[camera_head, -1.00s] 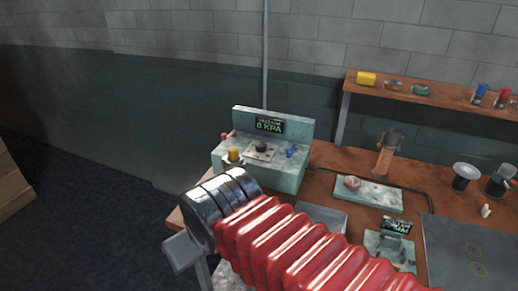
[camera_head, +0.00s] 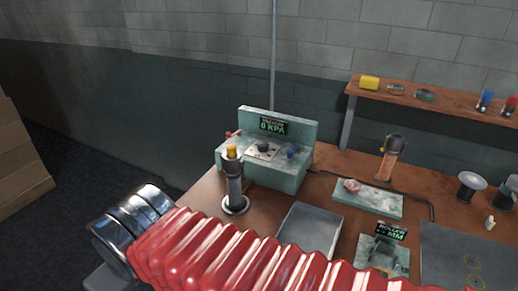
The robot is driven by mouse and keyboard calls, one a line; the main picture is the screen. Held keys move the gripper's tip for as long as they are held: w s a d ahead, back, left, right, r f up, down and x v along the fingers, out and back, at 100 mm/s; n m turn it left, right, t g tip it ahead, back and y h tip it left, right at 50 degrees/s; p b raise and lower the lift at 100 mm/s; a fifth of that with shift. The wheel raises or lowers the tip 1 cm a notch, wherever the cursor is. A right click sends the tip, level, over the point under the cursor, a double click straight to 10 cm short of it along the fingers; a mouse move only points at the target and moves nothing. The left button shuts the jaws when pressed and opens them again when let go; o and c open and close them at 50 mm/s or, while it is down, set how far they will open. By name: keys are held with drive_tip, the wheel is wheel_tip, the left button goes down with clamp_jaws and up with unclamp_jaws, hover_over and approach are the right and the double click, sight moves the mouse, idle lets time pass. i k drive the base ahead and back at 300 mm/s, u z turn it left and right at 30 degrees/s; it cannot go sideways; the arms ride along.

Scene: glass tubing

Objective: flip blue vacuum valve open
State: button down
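The blue valve (camera_head: 291,153) is a small handle on the right of the pale green vacuum unit (camera_head: 288,178). It looks short and compact, and its exact angle is too small to tell. The unit's green display (camera_head: 272,127) reads 0 KPA. My red bellows arm crosses the bottom of the view and ends in shiny metal rings at the lower left. A grey part of my gripper (camera_head: 104,278) shows below the rings, well left of and nearer than the valve. The fingertips are not clearly seen, and I see nothing held.
A dark post with a yellow top (camera_head: 233,180) stands in front of the vacuum unit's left side. A grey plate (camera_head: 310,232), a roller stand (camera_head: 385,245) and a pale slab (camera_head: 368,199) lie to the right on the brown bench (camera_head: 205,197). A shelf (camera_head: 440,98) runs behind.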

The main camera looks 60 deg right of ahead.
sight(290, 153)
drive_tip(key=u, duration=2.2)
drive_tip(key=k, duration=0.45)
drive_tip(key=z, duration=1.9)
